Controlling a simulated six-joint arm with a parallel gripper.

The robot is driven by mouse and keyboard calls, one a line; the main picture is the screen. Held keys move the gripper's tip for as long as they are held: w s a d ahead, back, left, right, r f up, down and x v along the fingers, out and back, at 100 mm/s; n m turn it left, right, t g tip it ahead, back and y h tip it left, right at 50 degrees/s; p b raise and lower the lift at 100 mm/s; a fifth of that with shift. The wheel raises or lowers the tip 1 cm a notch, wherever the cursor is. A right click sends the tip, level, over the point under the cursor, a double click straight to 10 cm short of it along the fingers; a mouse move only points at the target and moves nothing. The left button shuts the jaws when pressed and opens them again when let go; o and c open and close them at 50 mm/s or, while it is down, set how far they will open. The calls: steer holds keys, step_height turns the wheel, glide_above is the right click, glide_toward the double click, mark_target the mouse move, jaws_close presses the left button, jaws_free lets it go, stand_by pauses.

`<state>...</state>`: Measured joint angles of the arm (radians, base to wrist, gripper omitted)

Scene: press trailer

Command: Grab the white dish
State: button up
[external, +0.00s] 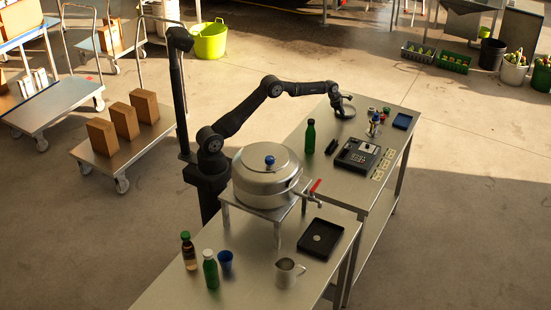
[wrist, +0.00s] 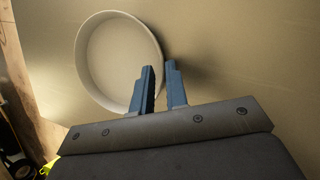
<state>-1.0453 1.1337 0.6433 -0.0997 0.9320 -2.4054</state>
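The white dish (wrist: 112,62) is round, shallow and empty, and lies on the table at the upper left of the wrist view. My gripper (wrist: 160,68) has its two blue fingers a small gap apart. The left finger overlaps the dish's lower right inside, and the right finger is just outside the rim. The rim runs toward the gap; I cannot tell whether the fingers touch it. In the external view my gripper (external: 343,106) is low over the far end of the right table, and the dish is hard to make out there.
A green bottle (external: 310,136), a black device (external: 358,154), small bottles (external: 375,124) and a blue tray (external: 402,121) stand near my gripper. A large lidded pot (external: 265,182) stands nearer the camera. The right table's near end (external: 340,190) is mostly clear.

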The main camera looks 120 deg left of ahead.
steer(key=shift+w+a+f, duration=0.2)
steer(key=shift+f, duration=0.4)
steer(key=shift+c, duration=0.3)
jaws_close()
